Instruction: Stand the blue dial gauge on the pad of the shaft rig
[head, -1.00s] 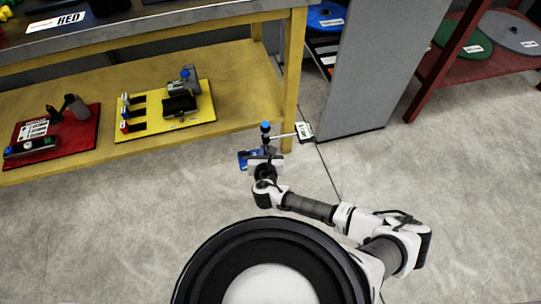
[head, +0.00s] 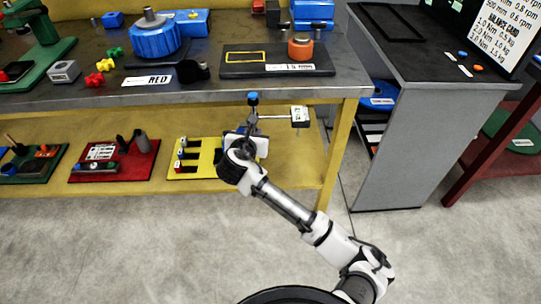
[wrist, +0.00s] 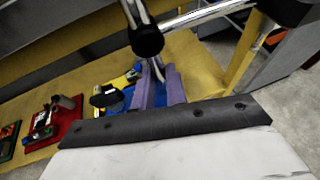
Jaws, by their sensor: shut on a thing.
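The dial gauge stands upright in my gripper in the head view, with a blue knob on its post and a side arm carrying the gauge head (head: 300,116) to the right. My gripper (head: 243,138) is shut on its lower part, in front of the bench and below its top edge. In the wrist view the fingers (wrist: 160,86) close around the post, with the blue base (wrist: 118,101) partly hidden behind them. A black plate (head: 285,70) with an orange cylinder and a yellow-outlined pad (head: 245,58) lies on the bench top; it looks like the shaft rig.
A blue round device (head: 153,38) sits left of the rig. The lower yellow shelf holds a yellow board (head: 185,172) and a red board (head: 115,165). A grey cabinet (head: 405,150) stands right. The floor is clear.

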